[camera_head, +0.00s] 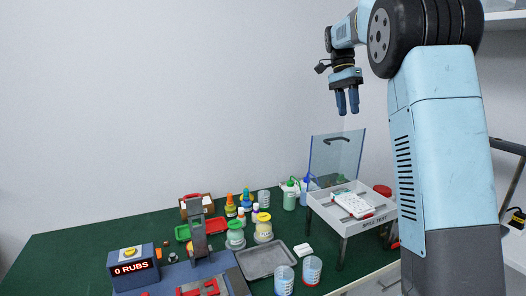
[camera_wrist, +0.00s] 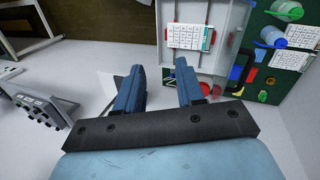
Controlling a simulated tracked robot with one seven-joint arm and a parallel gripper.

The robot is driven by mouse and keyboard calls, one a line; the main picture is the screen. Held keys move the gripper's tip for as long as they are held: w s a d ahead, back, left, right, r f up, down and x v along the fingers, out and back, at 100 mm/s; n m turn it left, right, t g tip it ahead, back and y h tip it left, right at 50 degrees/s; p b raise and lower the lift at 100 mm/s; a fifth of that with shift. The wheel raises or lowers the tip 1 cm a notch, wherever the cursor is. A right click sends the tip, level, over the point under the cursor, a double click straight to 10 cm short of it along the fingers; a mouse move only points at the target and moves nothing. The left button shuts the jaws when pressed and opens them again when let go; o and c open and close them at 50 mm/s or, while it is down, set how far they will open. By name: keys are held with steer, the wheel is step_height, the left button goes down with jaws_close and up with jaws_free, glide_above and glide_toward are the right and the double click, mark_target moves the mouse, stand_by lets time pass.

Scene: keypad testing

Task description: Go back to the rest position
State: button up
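My gripper (camera_head: 347,113) hangs in the air at the upper right, well above the bench, with its fingers pointing down. Its two blue fingers also show in the wrist view (camera_wrist: 160,68), apart with an empty gap between them. A white keypad (camera_head: 342,200) lies on the grey spill test tray (camera_head: 372,223), below my gripper. In the wrist view the keypad (camera_wrist: 186,36) lies inside the tray (camera_wrist: 218,52), beyond the fingertips. Nothing touches the fingers.
The green bench (camera_head: 70,245) carries a rub counter (camera_head: 130,268) reading "0 RUBS", a rubbing rig (camera_head: 197,235), several bottles and jars, a metal tray (camera_head: 262,261) and two beakers. A clear panel (camera_head: 337,158) stands behind the spill tray. The air around my gripper is free.

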steer(key=s+n+t+y, duration=0.1)
steer(key=s+n+t, duration=0.45)
steer(key=s, duration=1.45)
steer(key=s+a+f+n+t, duration=0.1)
steer(key=s+f+n, duration=0.2)
steer(key=s+f, duration=0.2)
steer(key=s+a+f+n+t, duration=0.1)
steer(key=s+f+n+t, duration=0.1)
steer(key=s+f, duration=0.4)
steer(key=s+n, duration=0.1)
steer(key=s, duration=0.4)
steer(key=shift+s+a, duration=0.15)
steer(key=shift+s, duration=0.15)
